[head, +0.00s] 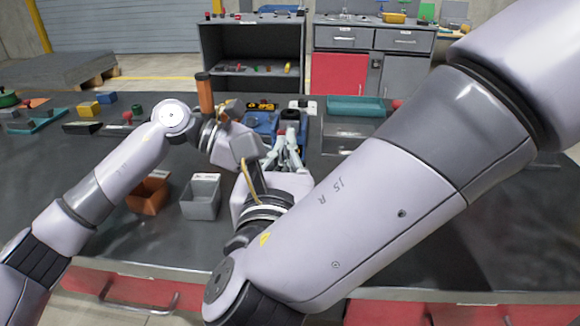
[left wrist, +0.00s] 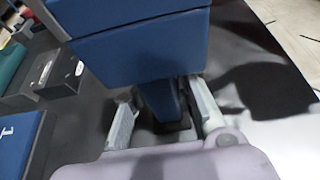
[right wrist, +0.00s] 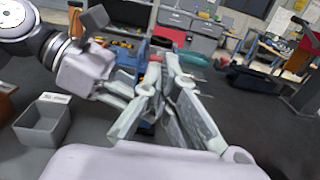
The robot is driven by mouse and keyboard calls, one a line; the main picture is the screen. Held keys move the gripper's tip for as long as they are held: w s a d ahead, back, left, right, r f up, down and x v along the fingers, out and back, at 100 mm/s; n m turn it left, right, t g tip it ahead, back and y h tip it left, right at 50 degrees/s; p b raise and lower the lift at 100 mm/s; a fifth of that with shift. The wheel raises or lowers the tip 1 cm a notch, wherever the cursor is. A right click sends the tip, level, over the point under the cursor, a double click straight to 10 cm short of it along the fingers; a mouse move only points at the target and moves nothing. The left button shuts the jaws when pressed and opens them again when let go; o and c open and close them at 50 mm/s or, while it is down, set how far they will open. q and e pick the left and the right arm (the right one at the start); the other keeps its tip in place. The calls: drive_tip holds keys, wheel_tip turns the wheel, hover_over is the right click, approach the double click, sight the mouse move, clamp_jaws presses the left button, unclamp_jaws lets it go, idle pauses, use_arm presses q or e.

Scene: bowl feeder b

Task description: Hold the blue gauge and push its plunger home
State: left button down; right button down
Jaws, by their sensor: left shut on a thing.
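The blue gauge (head: 262,122) stands near the middle of the head view, partly hidden by my arms. In the left wrist view its blue body (left wrist: 145,50) fills the top, and its narrow lower part sits between the fingers of my left gripper (left wrist: 166,112), which is shut on it. My right gripper (right wrist: 163,58) has its fingertips close together with nothing clearly held. In the head view the right gripper (head: 290,150) is just in front of the gauge. A red part shows behind its fingertips. I cannot tell whether they touch the plunger.
A grey bin (head: 201,196) and a brown bin (head: 148,194) stand at front left. A teal tray (head: 356,107) lies behind at right. An orange cylinder (head: 205,95) stands left of the gauge. Small blocks lie at far left. My right arm covers the right side.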

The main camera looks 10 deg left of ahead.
drive_tip(key=shift+s, duration=3.05)
use_arm(q)
drive_tip(key=c, duration=1.3)
unclamp_jaws()
drive_tip(key=shift+o, duration=0.3)
drive_tip(key=shift+a, duration=0.1)
drive_tip(key=a+f+v, duration=0.1)
drive_tip(key=f+v, duration=0.1)
drive_tip(key=v, duration=1.7)
drive_tip(key=shift+f, duration=0.25)
use_arm(e)
drive_tip(key=shift+f, duration=0.1)
use_arm(q)
drive_tip(key=shift+a, duration=0.15)
